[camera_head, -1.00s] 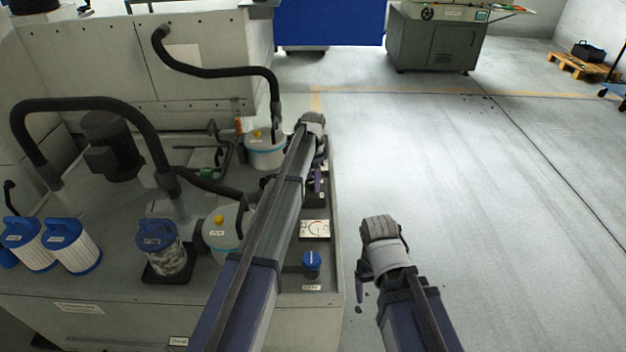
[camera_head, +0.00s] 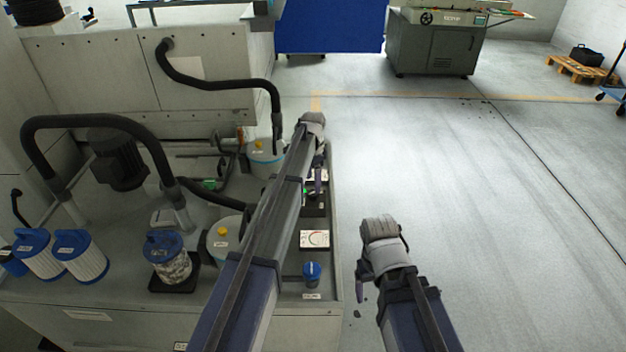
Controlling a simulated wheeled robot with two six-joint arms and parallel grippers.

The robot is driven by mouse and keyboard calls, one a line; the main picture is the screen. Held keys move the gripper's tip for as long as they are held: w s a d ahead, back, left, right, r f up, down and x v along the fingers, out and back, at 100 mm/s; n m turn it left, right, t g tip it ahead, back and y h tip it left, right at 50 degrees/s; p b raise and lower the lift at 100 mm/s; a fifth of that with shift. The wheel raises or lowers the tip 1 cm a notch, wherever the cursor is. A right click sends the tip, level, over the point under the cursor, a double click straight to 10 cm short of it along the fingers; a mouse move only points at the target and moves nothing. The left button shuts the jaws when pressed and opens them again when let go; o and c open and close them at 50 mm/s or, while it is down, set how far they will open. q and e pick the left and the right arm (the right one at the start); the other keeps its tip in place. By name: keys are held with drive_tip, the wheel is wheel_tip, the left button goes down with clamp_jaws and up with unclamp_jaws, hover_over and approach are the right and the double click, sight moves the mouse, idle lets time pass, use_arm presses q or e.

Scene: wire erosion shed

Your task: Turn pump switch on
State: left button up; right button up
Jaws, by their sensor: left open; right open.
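A black switch box with a green part (camera_head: 313,210) sits on the right edge of the tank top in the head view, partly hidden by my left arm and gripper. It may be the pump switch; its lettering and position are too small to read. A blue knob (camera_head: 312,269) with a small label stands nearer on the same edge. My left gripper (camera_head: 317,184) points down over the black box, open and empty; I cannot tell whether it touches. My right gripper (camera_head: 362,286) is open and empty over the floor, right of the tank.
A white gauge panel (camera_head: 314,240) lies between box and knob. Filter canisters (camera_head: 80,257), a clear-walled filter (camera_head: 166,262), a black motor (camera_head: 116,160) and black hoses (camera_head: 100,121) crowd the tank top. The floor (camera_head: 460,200) to the right is clear.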

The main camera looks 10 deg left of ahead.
sight(313, 193)
use_arm(q)
wheel_tip(313, 193, up, 3)
drive_tip(key=shift+f+p, duration=0.1)
drive_tip(key=shift+p, duration=0.75)
use_arm(e)
wheel_tip(313, 193, up, 3)
drive_tip(key=shift+f, duration=0.2)
use_arm(q)
drive_tip(key=shift+f, duration=0.2)
use_arm(e)
drive_tip(key=shift+f, duration=0.1)
use_arm(q)
wheel_tip(313, 193, down, 8)
drive_tip(key=b, duration=0.8)
drive_tip(key=shift+r, duration=0.2)
use_arm(e)
wheel_tip(313, 193, down, 8)
drive_tip(key=shift+r, duration=0.25)
use_arm(q)
drive_tip(key=shift+f+b, duration=0.4)
drive_tip(key=shift+r+m+p, duration=0.4)
drive_tip(key=shift+m, duration=0.1)
drive_tip(key=m, duration=1.1)
